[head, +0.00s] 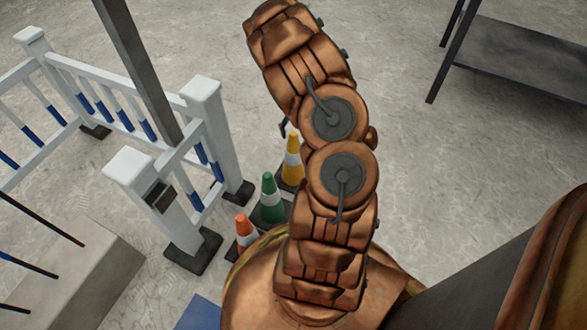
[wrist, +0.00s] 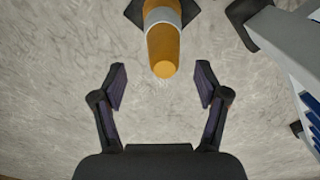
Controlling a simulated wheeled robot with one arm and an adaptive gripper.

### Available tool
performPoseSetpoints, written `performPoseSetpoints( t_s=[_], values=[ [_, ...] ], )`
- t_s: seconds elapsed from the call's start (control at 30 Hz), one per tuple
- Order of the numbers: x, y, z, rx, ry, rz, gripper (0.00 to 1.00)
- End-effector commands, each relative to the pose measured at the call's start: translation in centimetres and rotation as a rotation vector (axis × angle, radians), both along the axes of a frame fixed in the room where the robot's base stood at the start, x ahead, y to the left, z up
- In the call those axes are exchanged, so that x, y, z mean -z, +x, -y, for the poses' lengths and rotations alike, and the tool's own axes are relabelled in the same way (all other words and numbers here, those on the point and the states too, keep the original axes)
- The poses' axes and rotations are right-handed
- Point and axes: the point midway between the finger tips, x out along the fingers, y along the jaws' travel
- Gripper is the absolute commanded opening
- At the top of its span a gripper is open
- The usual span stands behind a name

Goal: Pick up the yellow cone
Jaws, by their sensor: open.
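The yellow cone (head: 293,158) has a white band and a dark base. In the head view it stands on the floor, left of my arm and partly hidden by it. In the wrist view the yellow cone (wrist: 163,45) shows at the top middle, its rounded tip pointing toward my gripper. My gripper (wrist: 161,86) is open and empty. The cone's tip lies just beyond the gap between the fingers, roughly centred and apart from both. In the head view only a dark bit of the gripper shows beside the arm, near the cone.
A green cone (head: 270,198) and an orange cone (head: 245,230) stand in a row with the yellow one. A white railing (head: 205,130) with blue-marked bars stands close on the left. A concrete block with rebar (head: 75,270) is at lower left. A dark table (head: 520,60) stands at upper right.

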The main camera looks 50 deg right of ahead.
Motion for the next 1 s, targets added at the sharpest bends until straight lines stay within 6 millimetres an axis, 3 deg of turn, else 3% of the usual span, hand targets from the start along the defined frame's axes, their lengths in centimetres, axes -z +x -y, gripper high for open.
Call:
performPoseSetpoints(
  t_s=[0.33, 0.7, 1.0],
  values=[
    [4.2, 0.5, -0.2, -0.001, 0.002, -0.001, 0.74],
    [4.7, 0.5, -0.3, -0.001, 0.001, 0.000, 0.74],
    [4.7, 0.5, -0.3, -0.001, 0.001, 0.000, 0.43]
  ],
)
